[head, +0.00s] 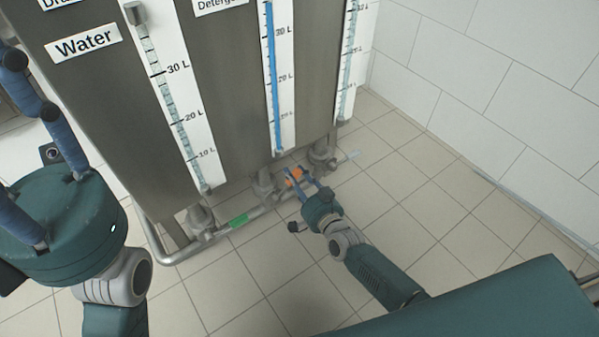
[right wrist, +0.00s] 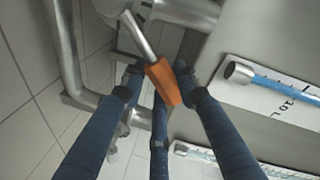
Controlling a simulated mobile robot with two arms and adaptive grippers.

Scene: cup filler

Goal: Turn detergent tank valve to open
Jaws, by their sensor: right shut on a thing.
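The detergent tank (head: 235,75) is the middle grey tank, with its label cut off at the top of the head view. Its valve (head: 265,185) is below the blue-filled gauge. The valve's orange lever (head: 293,177) extends right from it, close to the pipe; its exact angle is hard to tell. In the right wrist view the orange grip (right wrist: 163,83) on a metal stem sits between the blue fingers. My right gripper (head: 304,181) is shut on this grip, which its fingers partly hide. My left gripper (head: 25,135) is raised at the left, fingers spread, apart from the valves.
The water tank (head: 95,105) stands left, its valve carrying a green lever (head: 238,220). A third valve (head: 322,155) with a pale lever is to the right. A metal pipe (head: 180,257) runs low along the tanks. Tiled floor (head: 420,220) is clear at right.

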